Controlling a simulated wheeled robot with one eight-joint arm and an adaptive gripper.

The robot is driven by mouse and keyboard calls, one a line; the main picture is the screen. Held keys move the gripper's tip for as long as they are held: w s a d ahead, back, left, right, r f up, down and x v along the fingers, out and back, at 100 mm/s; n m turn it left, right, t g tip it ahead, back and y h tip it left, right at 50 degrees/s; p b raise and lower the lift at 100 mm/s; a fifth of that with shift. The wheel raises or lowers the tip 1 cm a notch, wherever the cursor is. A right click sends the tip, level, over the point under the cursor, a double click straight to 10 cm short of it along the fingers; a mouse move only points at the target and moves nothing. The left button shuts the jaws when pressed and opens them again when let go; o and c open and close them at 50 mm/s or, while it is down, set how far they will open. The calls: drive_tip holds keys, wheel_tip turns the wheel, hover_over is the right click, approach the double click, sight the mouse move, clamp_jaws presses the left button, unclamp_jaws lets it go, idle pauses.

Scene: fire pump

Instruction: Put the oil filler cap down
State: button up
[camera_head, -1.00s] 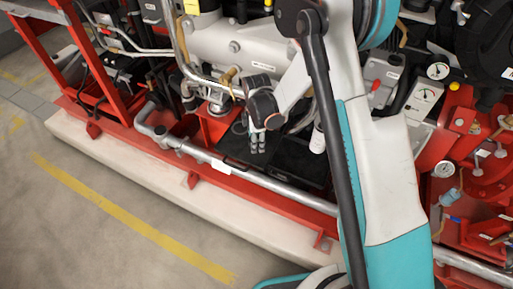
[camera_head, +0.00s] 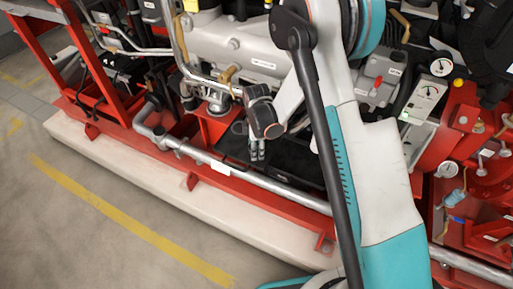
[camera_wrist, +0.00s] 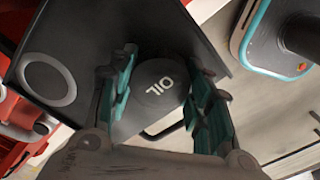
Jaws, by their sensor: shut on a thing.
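The oil filler cap (camera_wrist: 158,84) is a dark round disc with white "OIL" lettering. In the wrist view it sits between the teal-padded fingers of my gripper (camera_wrist: 165,100), which is shut on it. The black tray (camera_wrist: 92,30) lies beneath the cap. I cannot tell whether the cap touches it. In the head view my gripper (camera_head: 257,151) points down over the same black tray (camera_head: 296,162). The cap cannot be made out there.
A grey ring (camera_wrist: 45,80) marks the tray at the left of the wrist view. A red frame with a grey pipe (camera_head: 275,185) runs in front of the tray. Grey machinery (camera_head: 235,45) stands behind it. Gauges (camera_head: 428,91) are at the right.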

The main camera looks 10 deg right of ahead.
drive_tip(key=shift+f, duration=0.15)
drive_tip(key=o, duration=1.4)
drive_tip(key=shift+f, duration=0.1)
drive_tip(key=shift+o, duration=0.2)
